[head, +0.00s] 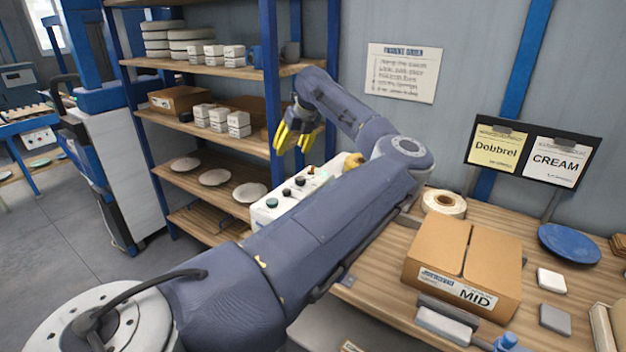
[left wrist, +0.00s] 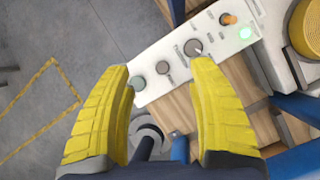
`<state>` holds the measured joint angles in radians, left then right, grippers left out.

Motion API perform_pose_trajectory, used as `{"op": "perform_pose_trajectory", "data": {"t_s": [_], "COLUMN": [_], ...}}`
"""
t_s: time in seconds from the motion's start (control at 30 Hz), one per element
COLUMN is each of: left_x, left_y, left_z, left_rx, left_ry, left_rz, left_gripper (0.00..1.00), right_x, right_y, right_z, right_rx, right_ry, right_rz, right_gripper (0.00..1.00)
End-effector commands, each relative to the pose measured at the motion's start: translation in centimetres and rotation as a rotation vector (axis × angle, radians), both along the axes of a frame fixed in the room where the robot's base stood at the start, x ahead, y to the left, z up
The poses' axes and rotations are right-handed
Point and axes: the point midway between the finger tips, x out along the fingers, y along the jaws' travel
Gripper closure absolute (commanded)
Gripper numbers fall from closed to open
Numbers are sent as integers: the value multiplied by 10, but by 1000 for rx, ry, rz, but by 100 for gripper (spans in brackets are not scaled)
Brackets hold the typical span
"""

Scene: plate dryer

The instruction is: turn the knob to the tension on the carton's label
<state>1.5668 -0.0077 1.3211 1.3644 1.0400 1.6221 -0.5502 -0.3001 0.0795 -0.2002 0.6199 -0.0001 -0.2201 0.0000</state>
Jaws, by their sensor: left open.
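The carton (head: 462,265) stands on the bench at the right in the head view, and its label (head: 457,289) reads MID. The white control box (head: 283,207) is partly behind my left arm. In the left wrist view its panel (left wrist: 178,58) carries a round grey knob (left wrist: 193,48) with a pale pointer mark; the small lettering around it is too blurred to read. My left gripper (head: 297,138) is above the box, yellow fingers spread, with nothing between them. In the left wrist view the gripper (left wrist: 164,72) is apart from the knob. My right gripper is out of view.
The panel also has a green button (left wrist: 137,83), a dark button (left wrist: 162,67), an orange switch (left wrist: 228,19) and a lit green lamp (left wrist: 245,33). A shelf rack (head: 272,95) stands close behind the gripper. A tape roll (head: 444,203) and a blue plate (head: 569,244) lie on the bench.

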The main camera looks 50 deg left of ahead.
Motion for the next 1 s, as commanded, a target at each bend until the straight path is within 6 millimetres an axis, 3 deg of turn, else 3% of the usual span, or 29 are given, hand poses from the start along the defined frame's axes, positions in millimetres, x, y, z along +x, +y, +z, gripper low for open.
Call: {"op": "perform_pose_trajectory", "data": {"t_s": [0.13,0.37,1.0], "left_x": [23,32,43], "left_y": [-21,-23,18], "left_z": [7,-3,-105], "left_rx": [-70,-95,-92], "left_ry": [-83,-108,-105], "left_rz": [-27,-36,-37], "left_gripper": [42,42,42], "right_x": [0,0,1], "right_y": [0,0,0], "right_z": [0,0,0], "right_rx": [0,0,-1], "right_ry": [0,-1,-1], "right_rz": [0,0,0], "right_gripper": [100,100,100]}}
